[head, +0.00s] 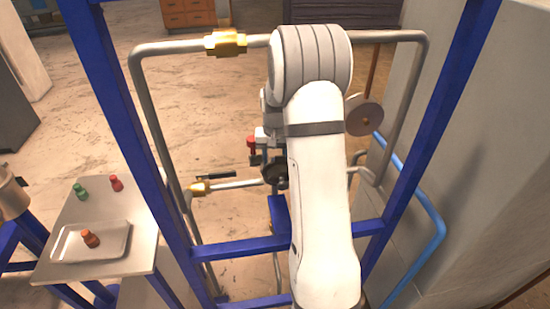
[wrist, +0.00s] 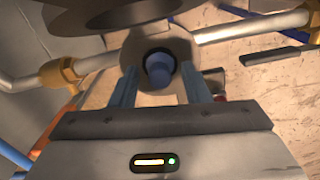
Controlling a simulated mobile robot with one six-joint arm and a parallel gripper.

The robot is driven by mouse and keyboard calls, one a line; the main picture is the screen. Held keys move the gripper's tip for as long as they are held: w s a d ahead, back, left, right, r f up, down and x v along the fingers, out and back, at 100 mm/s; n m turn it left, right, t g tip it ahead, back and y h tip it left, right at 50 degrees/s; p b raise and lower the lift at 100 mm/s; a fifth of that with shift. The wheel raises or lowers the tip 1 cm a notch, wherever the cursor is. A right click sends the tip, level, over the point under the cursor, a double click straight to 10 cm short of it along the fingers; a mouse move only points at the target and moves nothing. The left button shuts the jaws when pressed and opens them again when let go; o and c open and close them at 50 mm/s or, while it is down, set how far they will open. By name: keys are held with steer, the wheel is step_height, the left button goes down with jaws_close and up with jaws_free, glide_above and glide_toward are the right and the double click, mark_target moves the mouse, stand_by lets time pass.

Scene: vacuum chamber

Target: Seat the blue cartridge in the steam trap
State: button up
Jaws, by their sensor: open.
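The blue cartridge (wrist: 159,68) shows in the wrist view, upper middle, in the dark round opening of the steam trap (wrist: 184,50). Its end faces the camera; how deep it sits cannot be told. My gripper (wrist: 160,88) is open, with one finger to the left and one to the right of the cartridge. Gaps show between the fingers and the cartridge. In the head view my white arm hides the cartridge and most of the trap.
A large round disc (wrist: 120,12) overhangs the trap in the wrist view. Pipes with brass fittings (head: 226,44) and blue frame posts (head: 120,110) surround the arm. At left, a side table (head: 125,205) holds green (head: 81,189) and red (head: 116,183) pieces and a tray (head: 65,252) with an orange-brown piece (head: 90,238).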

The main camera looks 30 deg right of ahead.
step_height(320, 180, up, 12)
steer(key=b, duration=0.1)
steer(key=shift+r, duration=0.15)
stand_by(0.6)
